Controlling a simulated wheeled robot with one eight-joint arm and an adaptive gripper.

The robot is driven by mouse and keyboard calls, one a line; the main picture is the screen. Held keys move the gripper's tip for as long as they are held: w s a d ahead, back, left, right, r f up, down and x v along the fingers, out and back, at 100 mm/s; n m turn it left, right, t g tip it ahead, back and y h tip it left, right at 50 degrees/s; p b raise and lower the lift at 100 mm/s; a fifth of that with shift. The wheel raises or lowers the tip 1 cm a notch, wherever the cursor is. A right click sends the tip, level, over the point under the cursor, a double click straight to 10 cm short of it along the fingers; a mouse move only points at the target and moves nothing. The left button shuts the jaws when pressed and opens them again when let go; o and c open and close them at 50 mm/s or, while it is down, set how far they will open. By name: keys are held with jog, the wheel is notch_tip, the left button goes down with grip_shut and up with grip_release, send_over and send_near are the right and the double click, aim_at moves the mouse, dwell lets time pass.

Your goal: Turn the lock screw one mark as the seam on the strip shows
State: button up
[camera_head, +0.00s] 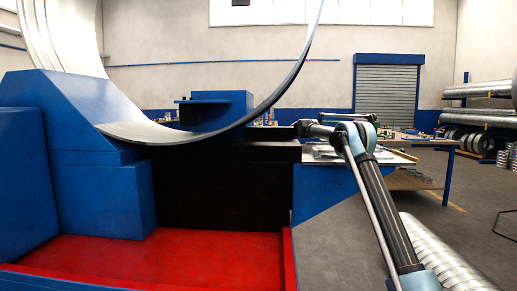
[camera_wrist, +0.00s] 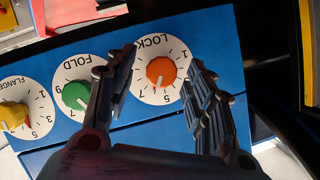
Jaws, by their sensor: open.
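The orange lock screw knob (camera_wrist: 161,70) sits on a white round dial marked LOCK on a blue panel. Its pale pointer line faces roughly down, near 5 and 7; the exact mark is hard to tell. My gripper (camera_wrist: 163,58) is open, with one finger on each side of this knob over the dial; contact cannot be told. In the head view my gripper (camera_head: 302,128) is small, at the machine's right end. The large curved metal strip (camera_head: 215,131) rises in a loop above the machine; I cannot make out its seam.
A green knob (camera_wrist: 76,95) on the FOLD dial and a yellow knob (camera_wrist: 13,115) on the FLANGE dial sit left of the lock dial. The machine has a red tray (camera_head: 150,262). A workbench (camera_head: 405,180) and spiral ducts (camera_head: 432,250) stand to the right.

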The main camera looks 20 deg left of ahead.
jog(key=v, duration=1)
jog(key=shift+w+d, duration=0.2)
